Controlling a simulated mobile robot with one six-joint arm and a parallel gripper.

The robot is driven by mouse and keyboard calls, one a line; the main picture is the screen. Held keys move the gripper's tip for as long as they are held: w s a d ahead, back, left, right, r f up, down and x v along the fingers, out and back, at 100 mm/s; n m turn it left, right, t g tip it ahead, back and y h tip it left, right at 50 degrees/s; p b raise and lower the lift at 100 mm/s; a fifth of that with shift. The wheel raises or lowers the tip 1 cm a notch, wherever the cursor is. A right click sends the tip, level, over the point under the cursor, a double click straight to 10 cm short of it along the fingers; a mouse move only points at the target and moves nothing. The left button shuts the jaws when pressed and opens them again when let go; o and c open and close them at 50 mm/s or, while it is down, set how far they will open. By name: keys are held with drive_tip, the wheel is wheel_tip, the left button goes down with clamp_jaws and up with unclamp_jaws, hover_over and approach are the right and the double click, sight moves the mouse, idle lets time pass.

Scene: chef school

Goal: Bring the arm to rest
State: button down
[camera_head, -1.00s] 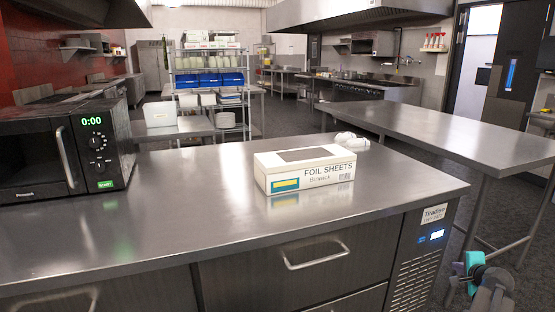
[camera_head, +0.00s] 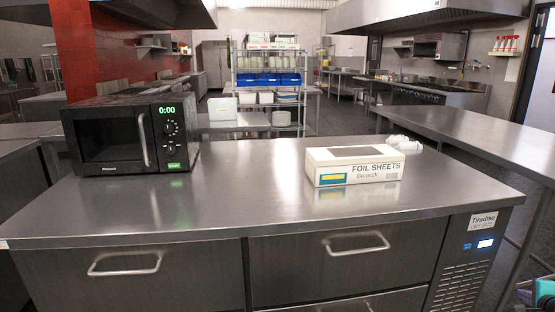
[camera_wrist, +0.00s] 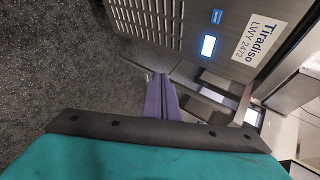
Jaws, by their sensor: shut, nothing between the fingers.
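My gripper (camera_wrist: 161,97) shows in the wrist view as two purple fingers pressed together, shut and empty. It points toward the lower part of the metal counter unit (camera_wrist: 165,25), whose vent slots, lit display and label fill the top of that view. The fingers look apart from the unit. In the head view only a teal piece of my arm shows at the bottom right corner, and the fingers are not visible there.
The steel counter (camera_head: 240,205) holds a microwave (camera_head: 130,135) reading 0:00, a foil sheets box (camera_head: 356,166) and a small white item (camera_head: 404,143). A second steel table (camera_head: 470,135) stands at right. Dark floor (camera_wrist: 60,75) lies clear at left in the wrist view.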

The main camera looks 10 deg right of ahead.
drive_tip(key=w+a+f+n+y+p, duration=0.2)
drive_tip(key=w+a+f, duration=0.2)
drive_tip(key=w+a, duration=0.55)
drive_tip(key=w+a+f+n+y+p, duration=0.2)
drive_tip(key=w+a+f, duration=0.1)
drive_tip(key=w+a, duration=0.65)
drive_tip(key=a+f+n+g+y+p, duration=0.15)
drive_tip(key=a+f, duration=0.25)
drive_tip(key=a, duration=0.5)
drive_tip(key=a+f+n+g+y+p, duration=0.15)
drive_tip(key=a+f, duration=0.25)
drive_tip(key=a, duration=0.6)
drive_tip(key=a+f+n+y+p, duration=0.15)
drive_tip(key=a+f, duration=0.25)
drive_tip(key=a, duration=0.5)
drive_tip(key=s+a+f+n+g+y+p, duration=0.1)
drive_tip(key=s+a+f+n+g+p, duration=0.15)
drive_tip(key=s+a+f, duration=0.5)
drive_tip(key=s+a+f+n+g+p, duration=0.2)
drive_tip(key=s+a+n+g, duration=0.2)
drive_tip(key=s+a, duration=0.75)
drive_tip(key=s+a+n+g+h+p, duration=0.1)
drive_tip(key=s+n+g, duration=0.4)
drive_tip(key=s, duration=1.1)
drive_tip(key=a+n+h, duration=0.1)
drive_tip(key=n+h, duration=0.1)
drive_tip(key=n, duration=0.1)
drive_tip(key=shift+s+f+n, duration=0.25)
drive_tip(key=shift+n, duration=0.15)
